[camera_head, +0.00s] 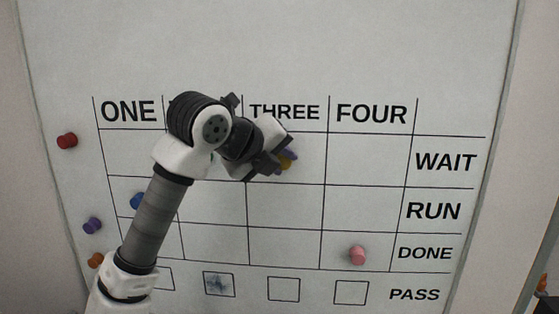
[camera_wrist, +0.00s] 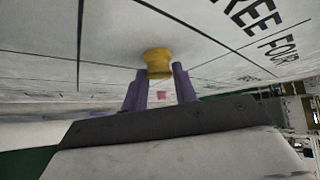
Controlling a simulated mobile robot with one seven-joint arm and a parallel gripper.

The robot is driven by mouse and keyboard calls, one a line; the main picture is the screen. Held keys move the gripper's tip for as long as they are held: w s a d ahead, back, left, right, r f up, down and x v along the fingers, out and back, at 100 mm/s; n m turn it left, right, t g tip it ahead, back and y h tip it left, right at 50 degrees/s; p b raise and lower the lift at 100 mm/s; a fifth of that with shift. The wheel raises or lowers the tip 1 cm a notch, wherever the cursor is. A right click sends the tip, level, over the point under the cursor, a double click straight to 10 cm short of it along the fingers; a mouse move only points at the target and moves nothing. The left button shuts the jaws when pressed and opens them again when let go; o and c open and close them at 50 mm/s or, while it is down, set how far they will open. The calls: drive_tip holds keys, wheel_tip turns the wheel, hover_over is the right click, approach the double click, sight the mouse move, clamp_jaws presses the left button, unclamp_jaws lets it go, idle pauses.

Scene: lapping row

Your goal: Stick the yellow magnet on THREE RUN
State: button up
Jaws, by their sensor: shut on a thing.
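The yellow magnet (camera_head: 286,163) is between the fingertips of my gripper (camera_head: 284,159), in front of the THREE column's WAIT cell. In the wrist view the yellow magnet (camera_wrist: 158,61) shows between the two purple fingers of my gripper (camera_wrist: 159,73), its far end toward the board. I cannot tell whether it touches the board. The THREE RUN cell (camera_head: 285,208) is just below my gripper in the head view and is empty. My arm hides the TWO heading and part of the TWO column.
A blue magnet (camera_head: 136,201) is in ONE RUN, partly behind my arm. A pink magnet (camera_head: 358,256) is in FOUR DONE. Red (camera_head: 67,141), purple (camera_head: 92,226) and orange (camera_head: 96,260) magnets are left of the grid.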

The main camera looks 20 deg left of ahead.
drive_tip(key=shift+s, duration=0.15)
drive_tip(key=shift+s+d+b, duration=0.25)
drive_tip(key=shift+s+b, duration=0.1)
drive_tip(key=shift+s, duration=0.3)
drive_tip(key=shift+s+d+b, duration=0.2)
drive_tip(key=shift+s+b, duration=0.1)
drive_tip(key=shift+s, duration=0.35)
drive_tip(key=shift+s, duration=0.1)
drive_tip(key=shift+s+d+b, duration=0.25)
drive_tip(key=shift+s+b, duration=0.15)
drive_tip(key=shift+s, duration=0.55)
drive_tip(key=shift+s+d+b, duration=0.3)
drive_tip(key=shift+s+b, duration=0.1)
drive_tip(key=shift+s, duration=0.5)
drive_tip(key=shift+s+d+b, duration=0.25)
drive_tip(key=shift+s+b, duration=0.15)
drive_tip(key=shift+s, duration=0.55)
